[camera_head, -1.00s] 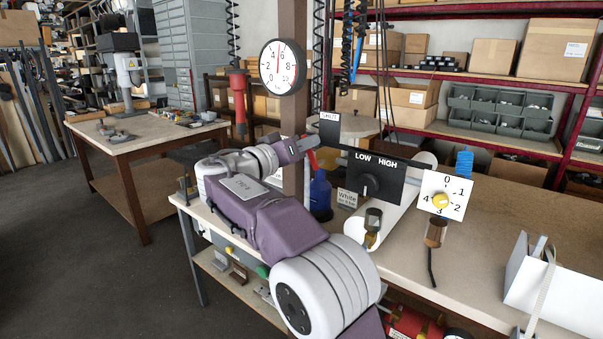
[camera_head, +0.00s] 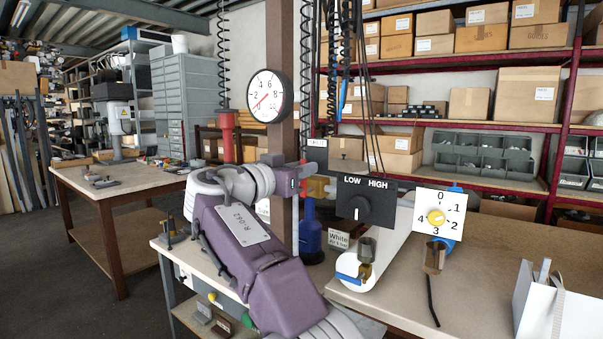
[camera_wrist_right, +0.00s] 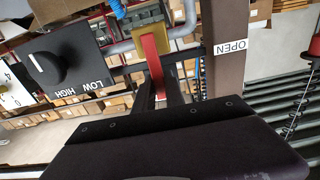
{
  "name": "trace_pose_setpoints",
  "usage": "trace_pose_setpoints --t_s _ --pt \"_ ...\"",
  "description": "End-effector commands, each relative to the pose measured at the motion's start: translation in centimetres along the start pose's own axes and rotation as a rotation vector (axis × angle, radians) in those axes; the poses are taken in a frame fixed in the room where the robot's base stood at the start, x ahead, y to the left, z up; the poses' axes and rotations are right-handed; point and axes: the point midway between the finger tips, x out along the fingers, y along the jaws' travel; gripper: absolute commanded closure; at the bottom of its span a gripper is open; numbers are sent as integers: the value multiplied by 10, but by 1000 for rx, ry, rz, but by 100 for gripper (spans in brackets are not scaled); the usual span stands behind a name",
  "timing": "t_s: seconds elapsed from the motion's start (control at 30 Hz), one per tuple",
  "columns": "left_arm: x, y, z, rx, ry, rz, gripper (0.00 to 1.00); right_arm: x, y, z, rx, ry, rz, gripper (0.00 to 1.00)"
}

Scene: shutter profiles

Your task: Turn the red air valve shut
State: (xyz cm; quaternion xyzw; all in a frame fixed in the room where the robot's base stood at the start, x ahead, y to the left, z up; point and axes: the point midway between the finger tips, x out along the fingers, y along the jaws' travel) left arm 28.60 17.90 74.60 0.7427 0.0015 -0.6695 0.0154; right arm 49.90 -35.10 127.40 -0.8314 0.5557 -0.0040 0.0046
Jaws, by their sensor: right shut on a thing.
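The red air valve's lever (camera_wrist_right: 152,58) shows in the right wrist view, running from a brass body (camera_wrist_right: 180,42) on a grey pipe down between my fingers. In the head view only a little red (camera_head: 304,176) shows beside the fingertips, and the brass body (camera_head: 318,187) sits just right of them. My right gripper (camera_head: 303,172) is shut on the lever; its fingers (camera_wrist_right: 168,92) also show in the wrist view. An "OPEN" label (camera_wrist_right: 230,47) is on the brown post near the valve. The round gauge (camera_head: 269,96) has its red needle low left, near 0. My left gripper is not in view.
A black LOW/HIGH switch panel (camera_head: 366,201) and a white dial with a yellow knob (camera_head: 436,216) stand close right of the valve.

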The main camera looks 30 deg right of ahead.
Motion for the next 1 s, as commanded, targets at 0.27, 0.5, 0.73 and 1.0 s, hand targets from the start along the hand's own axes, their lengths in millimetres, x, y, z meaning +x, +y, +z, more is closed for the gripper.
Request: trace_pose_setpoints --t_s 0.27,0.5,0.73,1.0 --pt "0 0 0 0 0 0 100 0 0 -1 6 1 1 100" --pt "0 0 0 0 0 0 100 0 0 0 5 0 1 64" --pt "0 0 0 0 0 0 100 -1 0 0 3 0 0 64" --pt "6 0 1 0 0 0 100 -52 -1 0 4 1 -5 64"
